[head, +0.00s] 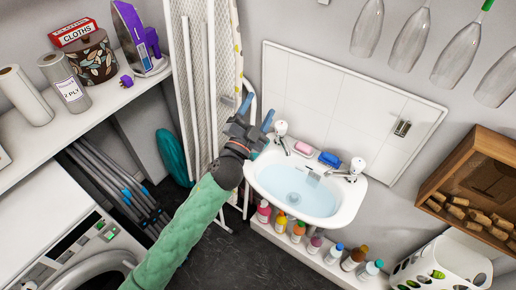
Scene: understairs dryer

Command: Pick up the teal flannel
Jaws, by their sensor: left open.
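I see nothing that I can clearly make out as a flannel. A teal, ribbed, oval thing (172,157) stands low between the shelf unit and the ironing board; I cannot tell whether it is cloth. My left gripper (257,112) is open, its blue fingertips apart with nothing seen between them. It is in front of the wall, between the ironing board and the left tap, above the basin's left edge in the picture. My green-sleeved left arm reaches up from the bottom and may hide things behind it. My right gripper is out of view.
The white basin (349,205) holds pale blue water, with a pink soap (303,148) and a blue block (330,159) on its back rim. Several bottles line a ledge below. The ironing board (222,60) leans left. Glasses hang upper right, above a wooden cork box (462,150).

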